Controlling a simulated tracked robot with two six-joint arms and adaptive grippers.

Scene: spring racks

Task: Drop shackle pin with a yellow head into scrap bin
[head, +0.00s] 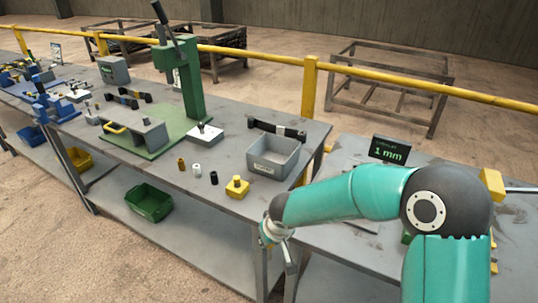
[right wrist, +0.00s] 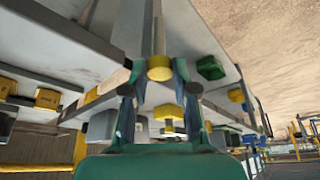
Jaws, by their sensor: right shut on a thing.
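My right gripper (head: 284,248) hangs off the front edge of the bench. In the right wrist view its fingers are closed around the shackle pin's yellow head (right wrist: 159,68). A grey shaft appears to run away from the head. In the head view a grey rod, probably the shaft, shows below the gripper. A grey open bin (head: 268,166) stands on the bench's right end, above and left of the gripper. A green bin (head: 149,203) sits on the lower shelf. I cannot read a label showing which is the scrap bin. My left gripper is out of view.
A yellow block with a knob (head: 237,188) sits near the bench's front edge, beside several small cylinders (head: 196,169). A black-handled tool (head: 277,129) lies behind the grey bin. A green press (head: 188,85) stands farther left. A display reading 1 mm (head: 389,151) stands right.

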